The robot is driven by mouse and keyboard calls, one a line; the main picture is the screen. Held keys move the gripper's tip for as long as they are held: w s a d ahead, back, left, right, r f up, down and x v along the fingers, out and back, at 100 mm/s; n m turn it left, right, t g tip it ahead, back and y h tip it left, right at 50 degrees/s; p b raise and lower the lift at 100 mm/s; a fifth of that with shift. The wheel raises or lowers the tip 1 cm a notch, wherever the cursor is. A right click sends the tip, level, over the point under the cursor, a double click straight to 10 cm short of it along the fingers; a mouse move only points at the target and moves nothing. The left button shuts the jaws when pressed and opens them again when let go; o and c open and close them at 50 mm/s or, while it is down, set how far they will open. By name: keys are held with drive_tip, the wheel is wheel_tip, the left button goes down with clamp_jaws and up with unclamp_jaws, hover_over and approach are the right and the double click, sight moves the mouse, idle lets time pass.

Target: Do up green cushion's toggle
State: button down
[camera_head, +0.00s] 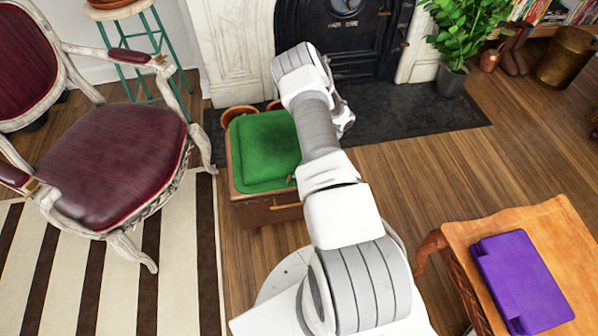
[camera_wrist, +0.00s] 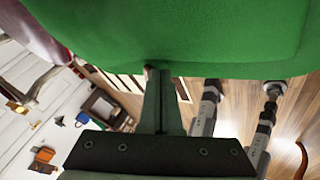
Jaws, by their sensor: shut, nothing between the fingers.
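The green cushion (camera_head: 268,150) lies on top of a brown wooden chest (camera_head: 268,214) left of my arm in the head view. A small dark bit shows at its right edge; I cannot tell what it is. In the wrist view the green cushion (camera_wrist: 190,35) fills the top, very near the camera. My gripper (camera_wrist: 160,80) is shut and empty, its fingertips at the cushion's lower edge. A small tan piece (camera_wrist: 150,70) shows at the fingertips, perhaps the toggle. I cannot tell whether they touch.
A red upholstered chair (camera_head: 110,155) stands left of the chest. The black fireplace (camera_head: 345,40) is behind, with a potted plant (camera_head: 452,80) to its right. A wooden table (camera_head: 560,225) with a purple case (camera_head: 520,280) stands front right. Floor between is clear.

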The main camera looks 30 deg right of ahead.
drive_tip(key=shift+a, duration=0.15)
drive_tip(key=shift+s+a+p, duration=0.4)
drive_tip(key=shift+a+p, duration=0.15)
drive_tip(key=shift+a, duration=0.05)
drive_tip(key=shift+s+d, duration=0.1)
